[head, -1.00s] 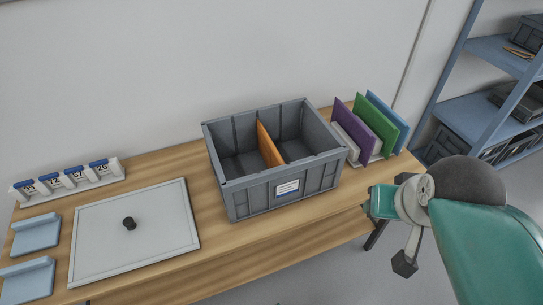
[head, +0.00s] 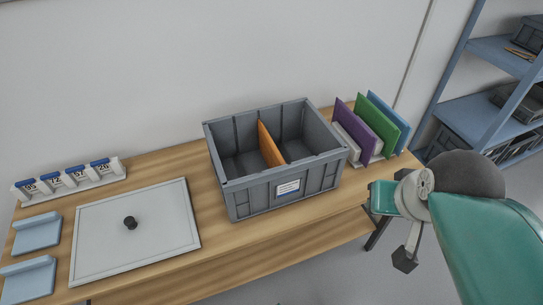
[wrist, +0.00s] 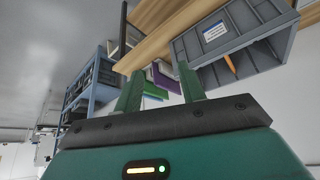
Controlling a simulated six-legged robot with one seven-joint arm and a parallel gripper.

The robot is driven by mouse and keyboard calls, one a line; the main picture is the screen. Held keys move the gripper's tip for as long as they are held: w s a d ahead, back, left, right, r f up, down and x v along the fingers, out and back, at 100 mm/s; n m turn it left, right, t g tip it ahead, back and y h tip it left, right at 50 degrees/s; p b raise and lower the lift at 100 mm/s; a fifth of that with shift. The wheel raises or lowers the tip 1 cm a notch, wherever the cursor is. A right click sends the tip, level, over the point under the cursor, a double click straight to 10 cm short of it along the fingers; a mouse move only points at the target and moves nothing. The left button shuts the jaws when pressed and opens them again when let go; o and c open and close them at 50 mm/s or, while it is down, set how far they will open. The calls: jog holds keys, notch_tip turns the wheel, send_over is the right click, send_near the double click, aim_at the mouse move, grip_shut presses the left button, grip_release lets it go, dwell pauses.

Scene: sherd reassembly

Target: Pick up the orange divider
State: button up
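The orange divider (head: 269,146) stands upright inside the grey crate (head: 283,190), splitting it into a left and a right compartment. In the wrist view the orange divider (wrist: 230,63) shows as a small strip inside the crate (wrist: 265,47). My gripper (wrist: 158,82) has its two green fingers apart with nothing between them. It is off to the right of the crate, in front of the table's right end, and well apart from the divider. In the head view my arm hides the fingers.
Purple (head: 355,131), green (head: 376,125) and blue (head: 389,122) panels stand in a rack right of the crate. A grey lid (head: 160,240) with a black knob, light blue pieces (head: 36,234) and a numbered holder (head: 70,182) are at the left. Blue shelving (head: 480,105) stands right.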

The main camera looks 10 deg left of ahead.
jog(key=w+a+r+n, duration=0.2)
jog(key=w+a, duration=0.2)
jog(key=w, duration=0.5)
jog(key=n+g+y, duration=0.1)
jog(key=n+g, duration=0.2)
jog(key=n, duration=0.1)
send_over(272, 144)
jog(key=s+d, duration=0.2)
jog(key=f, duration=1.3)
jog(key=shift+s+a, duration=0.15)
jog(key=shift+a, duration=0.1)
jog(key=x, duration=0.7)
jog(key=shift+a+f, duration=0.25)
jog(key=shift+a, duration=0.05)
jog(key=x, duration=0.6)
jog(key=shift+w+y, duration=0.3)
grip_shut()
